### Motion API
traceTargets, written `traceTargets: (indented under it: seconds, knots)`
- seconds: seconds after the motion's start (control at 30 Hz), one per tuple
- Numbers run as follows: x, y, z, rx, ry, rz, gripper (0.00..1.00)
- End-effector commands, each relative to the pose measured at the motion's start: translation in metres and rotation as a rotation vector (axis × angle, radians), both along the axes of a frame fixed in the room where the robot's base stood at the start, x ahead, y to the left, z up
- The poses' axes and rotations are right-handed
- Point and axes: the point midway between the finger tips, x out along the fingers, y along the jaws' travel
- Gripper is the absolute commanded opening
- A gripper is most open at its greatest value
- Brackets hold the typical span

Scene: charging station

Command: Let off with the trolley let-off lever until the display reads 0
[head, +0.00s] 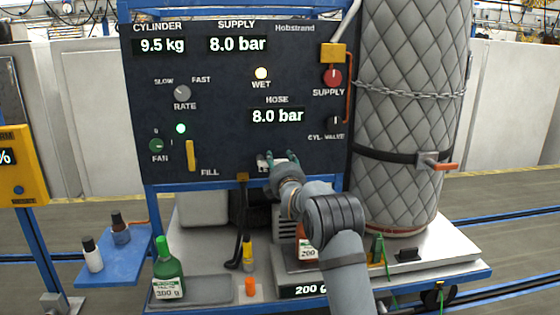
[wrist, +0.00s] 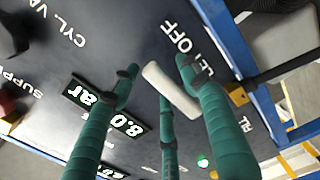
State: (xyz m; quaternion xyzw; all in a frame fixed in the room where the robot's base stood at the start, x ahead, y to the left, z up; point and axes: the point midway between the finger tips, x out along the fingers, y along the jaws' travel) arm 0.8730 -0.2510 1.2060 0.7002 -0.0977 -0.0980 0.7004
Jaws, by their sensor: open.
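The white let-off lever (wrist: 172,90) shows in the wrist view beside the "LET OFF" label on the dark panel (head: 225,125). My gripper (wrist: 160,72) is open, with its green fingers on either side of the lever; I cannot tell whether they touch it. In the head view my gripper (head: 278,159) is at the panel's lower edge and hides most of the lever and its label. The hose display (head: 277,116) reads 8.0 bar. The supply display (head: 238,44) reads 8.0 bar and the cylinder display (head: 162,46) reads 9.5 kg.
A yellow fill lever (head: 190,155) is left of my gripper. The red supply knob (head: 333,78) and black cylinder valve (head: 335,122) are on the right, beside a quilted, chained cylinder (head: 405,110). A green bottle (head: 167,266) stands on the trolley below.

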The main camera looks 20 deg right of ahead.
Motion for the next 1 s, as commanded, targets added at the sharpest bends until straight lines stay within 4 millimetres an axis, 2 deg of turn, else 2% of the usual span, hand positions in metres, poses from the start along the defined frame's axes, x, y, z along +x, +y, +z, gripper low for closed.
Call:
traceTargets:
  seconds: [0.07,0.83,1.0]
  knots:
    - [-0.0001,0.0,0.0001,0.0,0.0,0.0,0.45]
    - [-0.0003,0.0002,0.0003,0.0,0.0,0.0,0.0]
    - [-0.0003,0.0001,0.0002,0.0,0.0,0.0,0.0]
